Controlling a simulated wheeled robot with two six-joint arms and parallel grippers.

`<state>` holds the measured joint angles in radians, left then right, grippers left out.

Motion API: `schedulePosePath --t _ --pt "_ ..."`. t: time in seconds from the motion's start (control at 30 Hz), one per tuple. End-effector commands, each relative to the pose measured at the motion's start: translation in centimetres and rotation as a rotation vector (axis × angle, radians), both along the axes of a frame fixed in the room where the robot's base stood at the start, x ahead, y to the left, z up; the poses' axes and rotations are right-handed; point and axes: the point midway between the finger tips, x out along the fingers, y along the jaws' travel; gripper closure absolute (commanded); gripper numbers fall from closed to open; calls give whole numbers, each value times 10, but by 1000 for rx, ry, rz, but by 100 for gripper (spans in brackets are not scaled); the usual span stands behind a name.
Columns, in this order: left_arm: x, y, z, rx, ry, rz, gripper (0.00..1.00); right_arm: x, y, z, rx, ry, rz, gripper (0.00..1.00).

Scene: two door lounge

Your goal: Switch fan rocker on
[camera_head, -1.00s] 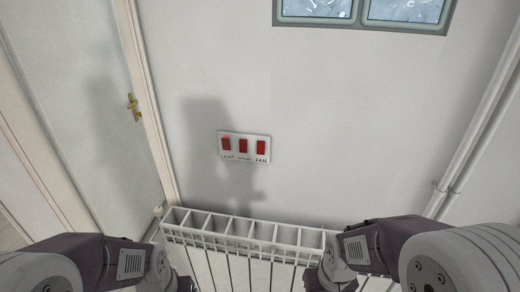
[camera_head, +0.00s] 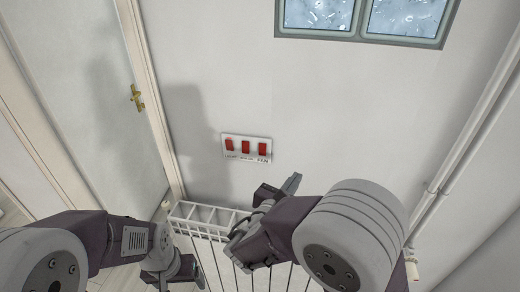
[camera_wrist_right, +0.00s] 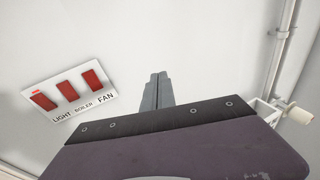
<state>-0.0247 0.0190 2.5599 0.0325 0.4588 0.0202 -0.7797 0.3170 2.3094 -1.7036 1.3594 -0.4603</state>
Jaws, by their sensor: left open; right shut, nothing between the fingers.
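A white switch plate (camera_head: 254,142) with three red rockers is on the wall. The fan rocker (camera_head: 262,149) is the right one, above the label FAN. In the right wrist view the fan rocker (camera_wrist_right: 92,78) is at the plate's right, beside the boiler and light rockers. My right gripper (camera_head: 293,182) is shut and empty, below and right of the plate and apart from it in the head view. Its closed fingers (camera_wrist_right: 158,88) also show in the right wrist view, to the right of the plate. My left gripper (camera_head: 190,268) is low at the left, its fingertips hard to make out.
A white radiator (camera_head: 205,214) stands below the plate, partly hidden by my right arm. A door with a brass handle (camera_head: 137,98) is at the left. White pipes (camera_head: 465,135) run down the right wall. A window (camera_head: 362,14) is above.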

Motion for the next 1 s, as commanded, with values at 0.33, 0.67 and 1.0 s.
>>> schedulePosePath --t 0.33,0.67,1.0 --pt "0 0 28 0 0 0 20 -30 122 11 -50 23 318 100" --pt "0 0 28 0 0 0 20 -28 121 10 -49 25 317 100" --pt "0 0 51 0 0 0 20 29 104 6 -50 28 311 100"
